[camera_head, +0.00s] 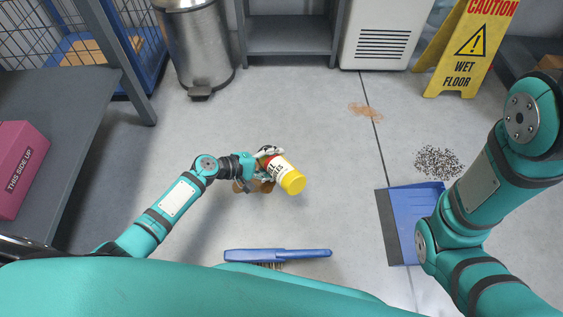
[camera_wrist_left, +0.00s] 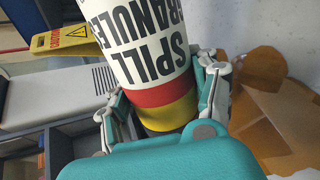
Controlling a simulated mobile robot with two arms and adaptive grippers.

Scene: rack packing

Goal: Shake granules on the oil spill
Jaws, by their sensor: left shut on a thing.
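The spill granules container (camera_head: 279,170) is white with red and yellow bands and a yellow end. My left gripper (camera_head: 266,158) is shut around it and holds it tilted, with the yellow end toward the lower right. In the left wrist view, the fingers clasp the labelled container (camera_wrist_left: 150,62) near its red and yellow bands. A brown spill (camera_head: 247,187) lies on the floor under the gripper and is partly hidden by it. It also shows in the left wrist view (camera_wrist_left: 270,130). My right arm is at the right, but its gripper is not visible.
A blue dustpan (camera_head: 409,212) and a blue brush (camera_head: 278,254) lie on the floor. A dark speckled patch (camera_head: 438,161) and a fainter brown stain (camera_head: 364,110) lie to the right. A bin (camera_head: 196,45) and wet-floor sign (camera_head: 465,45) stand behind.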

